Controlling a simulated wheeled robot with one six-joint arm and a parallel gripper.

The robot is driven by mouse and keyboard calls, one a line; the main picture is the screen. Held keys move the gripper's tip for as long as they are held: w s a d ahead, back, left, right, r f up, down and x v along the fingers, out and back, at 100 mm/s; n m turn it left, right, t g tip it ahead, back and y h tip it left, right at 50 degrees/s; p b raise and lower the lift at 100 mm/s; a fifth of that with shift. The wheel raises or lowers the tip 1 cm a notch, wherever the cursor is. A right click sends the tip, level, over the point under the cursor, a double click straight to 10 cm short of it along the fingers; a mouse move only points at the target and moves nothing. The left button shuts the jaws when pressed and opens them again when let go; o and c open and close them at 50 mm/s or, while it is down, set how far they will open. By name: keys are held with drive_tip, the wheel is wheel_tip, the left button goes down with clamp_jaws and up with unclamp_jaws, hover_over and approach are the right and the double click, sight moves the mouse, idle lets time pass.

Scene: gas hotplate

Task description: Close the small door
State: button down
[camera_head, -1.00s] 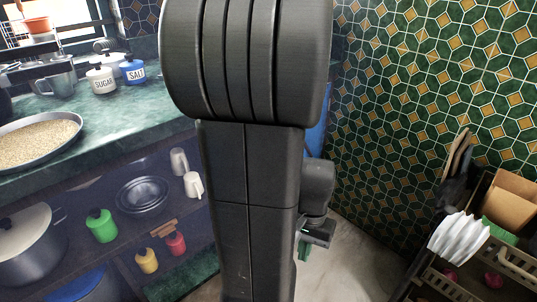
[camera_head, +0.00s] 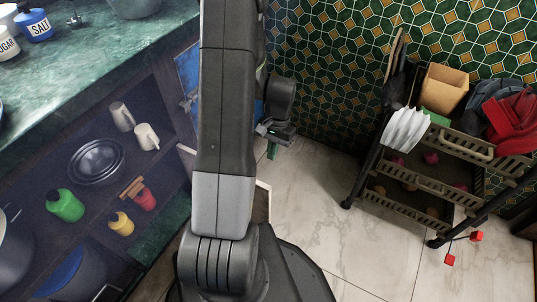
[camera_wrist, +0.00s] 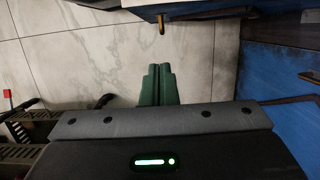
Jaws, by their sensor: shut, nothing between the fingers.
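A pale panel edge (camera_head: 264,190) shows beside my arm in the head view and seems to be the small door standing open; my arm hides most of it.
Blue cabinet fronts (camera_wrist: 280,70) with dark handles stand right of my gripper in the wrist view. Open shelves with jars (camera_head: 66,205) are left of my arm. A basket cart (camera_head: 415,205) stands at the right. Marble floor (camera_head: 315,195) lies clear between.

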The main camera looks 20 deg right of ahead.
drive_tip(key=s+a+f+b, duration=0.3)
drive_tip(key=a+f, duration=0.1)
drive_tip(key=f, duration=0.3)
drive_tip(key=shift+s+a, duration=0.2)
drive_tip(key=shift+s, duration=0.2)
drive_tip(key=shift+a, duration=0.1)
